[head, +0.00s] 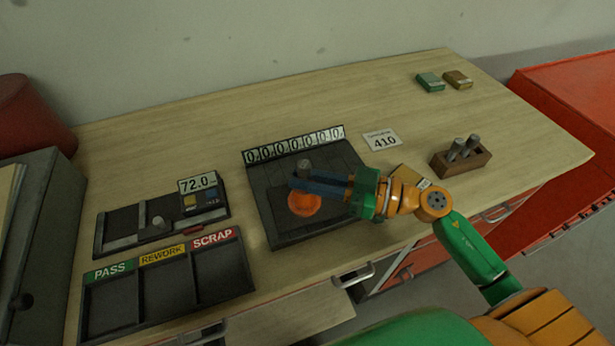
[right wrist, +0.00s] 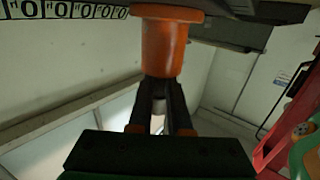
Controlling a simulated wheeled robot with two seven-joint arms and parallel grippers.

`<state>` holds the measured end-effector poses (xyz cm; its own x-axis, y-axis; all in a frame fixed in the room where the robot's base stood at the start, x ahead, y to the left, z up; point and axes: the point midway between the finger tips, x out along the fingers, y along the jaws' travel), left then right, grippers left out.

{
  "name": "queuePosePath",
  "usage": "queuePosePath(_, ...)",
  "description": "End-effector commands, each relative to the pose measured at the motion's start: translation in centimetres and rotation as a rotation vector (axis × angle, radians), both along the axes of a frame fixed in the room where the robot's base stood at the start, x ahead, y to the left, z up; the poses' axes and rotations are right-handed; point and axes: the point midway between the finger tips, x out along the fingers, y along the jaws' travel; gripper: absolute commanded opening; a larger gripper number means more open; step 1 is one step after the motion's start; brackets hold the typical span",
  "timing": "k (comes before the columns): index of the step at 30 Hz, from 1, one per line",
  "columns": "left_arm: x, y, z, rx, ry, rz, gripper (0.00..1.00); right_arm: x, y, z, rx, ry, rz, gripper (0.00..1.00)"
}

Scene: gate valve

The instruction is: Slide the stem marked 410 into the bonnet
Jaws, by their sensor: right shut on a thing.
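My right gripper (head: 302,184) is shut on a grey stem (head: 304,166) whose upper end sticks up above the fingers. No mark on this stem is readable. The orange bonnet (head: 304,204) is on the dark tray (head: 285,233), just below the fingers in the head view and partly hidden by them. In the right wrist view the bonnet (right wrist: 162,50) lines up with the fingertips (right wrist: 160,88), and a bit of the stem (right wrist: 158,106) shows between the fingers. I cannot tell whether the stem is inside the bonnet. My left gripper is not in view.
A card reading 410 (head: 382,140) lies right of the tray. A wooden block (head: 470,168) holds two grey stems. A gauge reading 72.0 (head: 198,183) and a PASS, REWORK, SCRAP tray (head: 168,287) are at left. Two small boxes (head: 430,82) lie at the back right.

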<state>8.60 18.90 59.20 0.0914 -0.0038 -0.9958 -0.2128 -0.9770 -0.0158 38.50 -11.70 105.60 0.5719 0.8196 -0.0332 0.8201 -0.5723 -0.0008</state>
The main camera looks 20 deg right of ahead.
Motion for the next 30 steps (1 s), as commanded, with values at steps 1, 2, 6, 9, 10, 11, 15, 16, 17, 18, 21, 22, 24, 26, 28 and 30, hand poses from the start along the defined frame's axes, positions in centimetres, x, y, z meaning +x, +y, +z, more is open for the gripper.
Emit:
queuePosePath(1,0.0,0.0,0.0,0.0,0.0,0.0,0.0,0.0,0.0,0.0,0.001,-0.001,0.0,0.0)
queuePosePath(2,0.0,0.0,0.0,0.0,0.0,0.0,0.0,0.0,0.0,0.0,0.001,-0.001,0.0,0.25)
queuePosePath(6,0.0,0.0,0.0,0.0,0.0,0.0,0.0,0.0,0.0,0.0,0.0,-0.001,0.0,0.52)
queuePosePath(9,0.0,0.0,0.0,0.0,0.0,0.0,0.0,0.0,0.0,0.0,-0.001,-0.001,0.0,0.52)
queuePosePath(10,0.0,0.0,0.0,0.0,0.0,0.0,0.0,0.0,0.0,0.0,-0.001,-0.001,0.0,0.52)
queuePosePath(11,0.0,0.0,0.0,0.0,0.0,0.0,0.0,0.0,0.0,0.0,0.0,0.0,0.0,0.52)
queuePosePath(15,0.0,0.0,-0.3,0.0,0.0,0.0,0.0,-0.3,-0.5,-0.3,-0.002,0.002,-0.002,0.52)
queuePosePath(16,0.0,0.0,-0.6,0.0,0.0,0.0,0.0,-0.6,-0.9,-0.4,-0.003,0.003,-0.002,0.52)
queuePosePath(17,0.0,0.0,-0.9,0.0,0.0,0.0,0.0,-0.9,-1.4,-0.5,-0.004,0.003,-0.003,0.52)
queuePosePath(18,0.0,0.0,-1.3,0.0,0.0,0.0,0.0,-1.5,-2.1,-0.5,-0.006,0.004,0.0,0.52)
queuePosePath(21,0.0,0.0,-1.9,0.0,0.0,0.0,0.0,-2.7,-3.9,-0.4,-0.004,0.005,-0.001,0.52)
queuePosePath(22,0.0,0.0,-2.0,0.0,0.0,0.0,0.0,-3.0,-4.3,-0.3,-0.004,0.004,-0.002,0.52)
queuePosePath(24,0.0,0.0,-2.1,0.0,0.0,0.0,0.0,-3.6,-5.2,-0.1,-0.001,0.003,-0.002,0.52)
queuePosePath(26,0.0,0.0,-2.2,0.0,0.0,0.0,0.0,-3.9,-5.6,0.0,-0.001,0.002,0.0,0.52)
queuePosePath(28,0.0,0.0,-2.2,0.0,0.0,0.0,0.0,-4.1,-5.8,0.2,-0.001,-0.001,0.0,0.52)
queuePosePath(30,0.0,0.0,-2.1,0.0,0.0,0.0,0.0,-4.1,-5.9,0.3,0.0,-0.001,0.0,0.52)
